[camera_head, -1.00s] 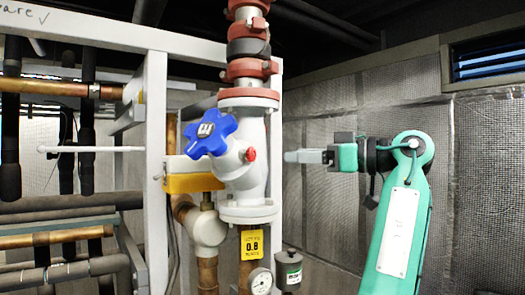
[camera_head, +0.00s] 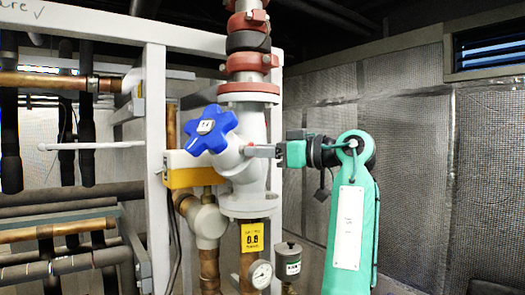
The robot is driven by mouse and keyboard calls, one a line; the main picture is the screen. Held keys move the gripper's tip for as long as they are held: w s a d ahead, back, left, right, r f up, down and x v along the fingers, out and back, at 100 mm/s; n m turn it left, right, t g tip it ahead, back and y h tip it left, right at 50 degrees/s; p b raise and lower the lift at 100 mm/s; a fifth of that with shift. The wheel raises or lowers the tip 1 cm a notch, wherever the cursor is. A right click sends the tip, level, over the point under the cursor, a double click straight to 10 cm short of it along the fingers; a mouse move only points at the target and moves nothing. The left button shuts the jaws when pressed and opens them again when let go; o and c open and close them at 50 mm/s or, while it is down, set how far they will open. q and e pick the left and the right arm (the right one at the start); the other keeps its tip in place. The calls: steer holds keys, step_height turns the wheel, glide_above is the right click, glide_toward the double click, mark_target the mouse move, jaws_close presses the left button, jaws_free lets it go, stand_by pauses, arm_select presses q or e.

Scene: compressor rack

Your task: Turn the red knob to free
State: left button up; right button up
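The knob's turn position is not readable.
A blue star-shaped handwheel (camera_head: 209,129) and a yellow-and-white box (camera_head: 190,171) sit left of the knob. A gauge (camera_head: 260,273) and a grey canister (camera_head: 289,262) are below. White rack posts (camera_head: 155,150) and pipes fill the left. Right of the arm is open.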

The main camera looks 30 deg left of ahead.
arm_select(q)
steer(key=c, duration=0.5)
steer(key=shift+o, duration=0.2)
steer(key=shift+n+b, duration=0.3)
steer(key=shift+n, duration=0.5)
steer(key=o, duration=1)
steer(key=shift+c, duration=0.2)
steer(key=w+d+b, duration=0.1)
steer(key=d+b, duration=0.2)
steer(key=d, duration=1)
steer(key=shift+w+d+b, duration=0.2)
steer(key=shift+d+b, duration=0.1)
steer(key=shift+d, duration=0.1)
